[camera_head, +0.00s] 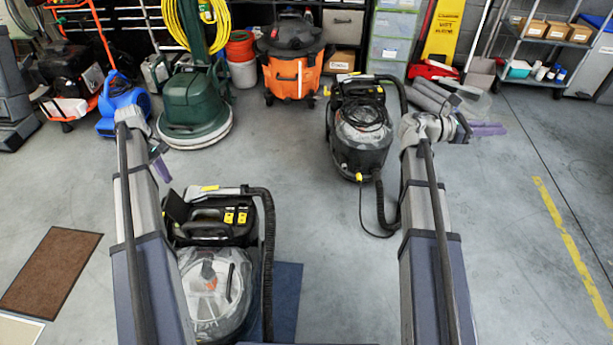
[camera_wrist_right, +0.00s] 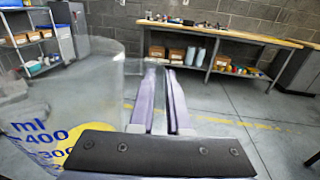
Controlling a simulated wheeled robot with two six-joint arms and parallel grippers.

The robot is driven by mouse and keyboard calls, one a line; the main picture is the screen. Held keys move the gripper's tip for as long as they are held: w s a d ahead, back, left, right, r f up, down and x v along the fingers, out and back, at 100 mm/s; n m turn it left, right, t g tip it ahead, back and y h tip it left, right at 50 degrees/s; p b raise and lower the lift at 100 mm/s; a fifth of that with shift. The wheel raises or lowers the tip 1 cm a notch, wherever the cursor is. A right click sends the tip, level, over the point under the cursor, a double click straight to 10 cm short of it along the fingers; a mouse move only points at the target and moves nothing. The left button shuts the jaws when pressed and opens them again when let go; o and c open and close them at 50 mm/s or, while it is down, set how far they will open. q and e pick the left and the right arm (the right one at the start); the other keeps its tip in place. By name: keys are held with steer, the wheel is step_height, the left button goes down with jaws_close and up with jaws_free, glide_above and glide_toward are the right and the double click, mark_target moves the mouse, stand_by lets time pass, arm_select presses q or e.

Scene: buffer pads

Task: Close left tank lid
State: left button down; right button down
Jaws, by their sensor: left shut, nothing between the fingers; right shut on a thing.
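A black and grey machine with a clear tank cover (camera_head: 232,285) stands at the lower left, partly behind my left arm. A dark upright flap (camera_head: 176,208) shows at its back left; I cannot tell whether this is the tank lid. My left gripper (camera_head: 158,162) is shut and empty, above and behind that flap, apart from the machine. My right gripper (camera_head: 487,130) is shut on a clear measuring jug (camera_head: 472,100).
A second similar machine (camera_head: 360,135) stands between my arms, its hose reaching toward my right arm. A green floor machine (camera_head: 195,105), blue blower (camera_head: 125,103) and orange vacuum (camera_head: 292,70) line the back. A brown mat (camera_head: 52,270) lies left. Floor at centre is clear.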

mark_target(172, 209)
arm_select(q)
steer(key=a+f+n+b, duration=0.2)
steer(key=a+f, duration=0.1)
steer(key=a, duration=0.4)
steer(key=a+f+n+b, duration=0.2)
steer(key=a, duration=0.5)
steer(key=shift+s+a+f+t+b, duration=0.15)
steer(key=shift+s+f+t+b, duration=0.15)
steer(key=shift+s+f, duration=0.1)
steer(key=shift+f, duration=0.15)
step_height(172, 209, down, 10)
steer(key=d+b, duration=0.2)
steer(key=b, duration=0.8)
steer(key=d+r+p, duration=0.2)
steer(key=d, duration=0.1)
steer(key=shift+w+d+r, duration=0.1)
steer(key=shift+w+r, duration=0.05)
steer(key=shift+r, duration=0.1)
